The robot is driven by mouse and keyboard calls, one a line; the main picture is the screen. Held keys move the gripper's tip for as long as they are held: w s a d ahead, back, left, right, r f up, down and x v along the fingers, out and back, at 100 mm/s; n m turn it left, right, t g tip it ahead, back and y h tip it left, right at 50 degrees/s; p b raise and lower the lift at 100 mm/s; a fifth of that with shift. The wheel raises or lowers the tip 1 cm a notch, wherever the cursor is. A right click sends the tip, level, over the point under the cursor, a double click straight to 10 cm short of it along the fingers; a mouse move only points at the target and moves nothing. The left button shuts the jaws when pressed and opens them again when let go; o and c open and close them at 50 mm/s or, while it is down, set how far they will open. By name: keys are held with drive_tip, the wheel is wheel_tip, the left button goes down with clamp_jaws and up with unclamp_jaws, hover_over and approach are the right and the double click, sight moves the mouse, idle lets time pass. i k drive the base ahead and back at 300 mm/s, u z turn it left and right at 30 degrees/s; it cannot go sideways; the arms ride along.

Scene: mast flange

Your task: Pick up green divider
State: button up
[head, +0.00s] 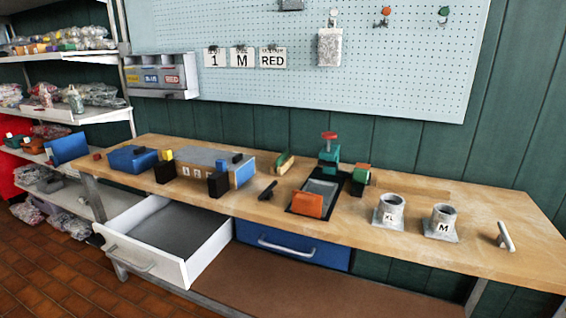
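A small green piece (285,161) with a tan face stands on the wooden workbench (450,250), behind the middle, and may be the green divider. It is apart from the grey box to its left and the teal device to its right. A second green-topped block (362,172) with a reddish part sits at the right of the black-edged fixture; I cannot tell if it is a divider. My gripper is not in view.
A grey box (205,165) with dark blocks stands left. The teal device (329,158) and orange block (308,204) are mid-bench. Two grey cups (390,212) (441,222) stand right. A white drawer (160,262) stands open below. A pegboard (400,60) hangs behind.

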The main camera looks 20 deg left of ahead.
sight(285, 154)
drive_tip(key=u, duration=0.65)
drive_tip(key=i, duration=0.6)
drive_tip(key=u, duration=0.95)
drive_tip(key=i, duration=1.5)
drive_tip(key=z, duration=0.45)
